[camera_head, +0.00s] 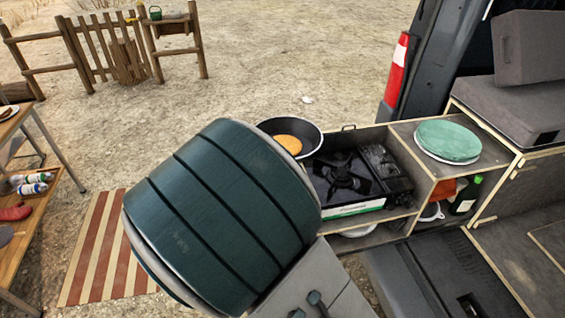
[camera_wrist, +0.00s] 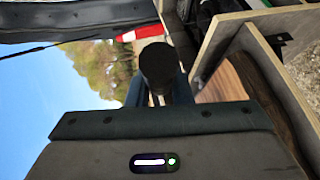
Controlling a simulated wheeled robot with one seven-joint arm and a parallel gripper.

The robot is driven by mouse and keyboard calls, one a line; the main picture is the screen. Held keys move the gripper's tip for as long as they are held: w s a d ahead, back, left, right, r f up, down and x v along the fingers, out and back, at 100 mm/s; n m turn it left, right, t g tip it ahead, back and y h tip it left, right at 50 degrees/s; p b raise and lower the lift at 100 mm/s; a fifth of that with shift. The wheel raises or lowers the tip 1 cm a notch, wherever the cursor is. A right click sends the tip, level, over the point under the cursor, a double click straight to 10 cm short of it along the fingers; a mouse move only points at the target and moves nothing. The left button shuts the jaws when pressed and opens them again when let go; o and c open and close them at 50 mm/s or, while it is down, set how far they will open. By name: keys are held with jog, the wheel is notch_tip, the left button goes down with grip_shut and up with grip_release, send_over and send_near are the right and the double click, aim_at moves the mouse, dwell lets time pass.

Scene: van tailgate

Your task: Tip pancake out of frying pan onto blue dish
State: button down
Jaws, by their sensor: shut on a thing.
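The black frying pan (camera_head: 312,132) shows in the head view just beyond my arm, at the left end of the camp stove, and looks roughly level. A golden round pancake (camera_head: 287,143) lies in it, partly hidden by my arm. A teal, blue-green round dish (camera_head: 448,141) with a pale rim rests on the counter to the right of the stove. In the wrist view my gripper (camera_wrist: 160,92) is shut on a dark handle with a rounded end (camera_wrist: 158,65), which I take as the pan's. My arm hides this grip in the head view.
The black gas stove (camera_head: 348,178) sits in the pull-out kitchen between pan and dish. Grey cushions (camera_head: 535,90) and the van's rear pillar with a red lamp (camera_head: 397,68) stand beyond the counter. A wooden table is at left.

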jog(key=shift+a+r+n+h+p, duration=0.1)
jog(key=shift+n+h+p, duration=0.2)
jog(key=shift+h, duration=0.2)
jog(key=shift+w+a+r+n+t+h+p, duration=0.15)
jog(key=shift+a+r+n+t+p, duration=0.4)
jog(key=shift+n+t, duration=1.7)
jog(key=shift+s+a+r+n+t+h+p, duration=0.1)
jog(key=shift+a+r+n+t+p, duration=0.35)
jog(key=shift+a+n+t, duration=1.7)
jog(key=shift+w+d+r+n+t+h+p, duration=0.25)
jog(key=shift+n+t+p, duration=0.7)
jog(key=shift+n, duration=2.55)
jog(key=shift+s+d+t, duration=0.15)
jog(key=shift+d+t, duration=0.05)
jog(key=shift+t, duration=0.15)
